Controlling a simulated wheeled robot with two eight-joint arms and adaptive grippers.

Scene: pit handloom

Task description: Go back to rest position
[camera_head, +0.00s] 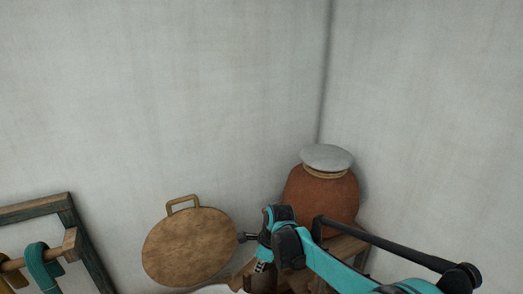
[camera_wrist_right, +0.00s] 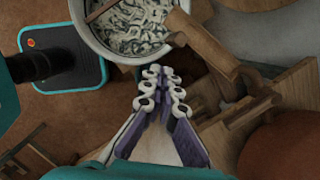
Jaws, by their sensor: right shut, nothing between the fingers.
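My right arm comes in from the lower right in the head view. Its gripper (camera_head: 244,237) is at the lower middle, by the right edge of a round wooden disc and in front of the clay jar. In the right wrist view the gripper (camera_wrist_right: 160,74) has its fingers together with nothing between them. The fingertips show just below the rim of a pale bowl; I cannot tell how far above it they are. My left gripper is in neither view.
A round wooden disc with a handle (camera_head: 188,247) leans by the wall. A lidded clay jar (camera_head: 322,196) stands in the corner. A wooden frame (camera_head: 70,215) with a teal hank (camera_head: 42,262) is at left. The pale bowl (camera_wrist_right: 88,38) holds patterned material, beside wooden pieces (camera_wrist_right: 208,47).

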